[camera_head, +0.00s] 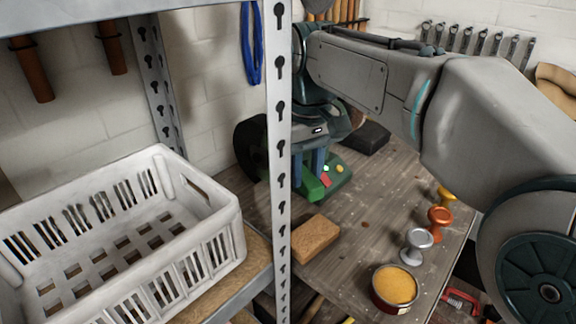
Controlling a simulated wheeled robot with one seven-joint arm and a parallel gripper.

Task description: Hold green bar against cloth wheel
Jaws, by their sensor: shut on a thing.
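My gripper (311,168) points down at the back of the wooden bench, just right of the metal shelf post. Its blue fingers are shut on the green bar (312,188), which shows as a bright green block at the fingertips. Behind it stands the dark green base (336,180) of a bench machine, with red, green and yellow buttons. A dark round part (249,146) shows left of the post. My arm and the post hide much of the machine. I cannot clearly make out the cloth wheel, or whether the bar touches it.
A white crate (215,230) sits on the shelf at left; the shelf post (278,150) stands close beside my gripper. On the bench are a tan block (315,238), a tin of yellow paste (394,287), silver, orange and yellow knob-shaped pieces, and a black block (367,137).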

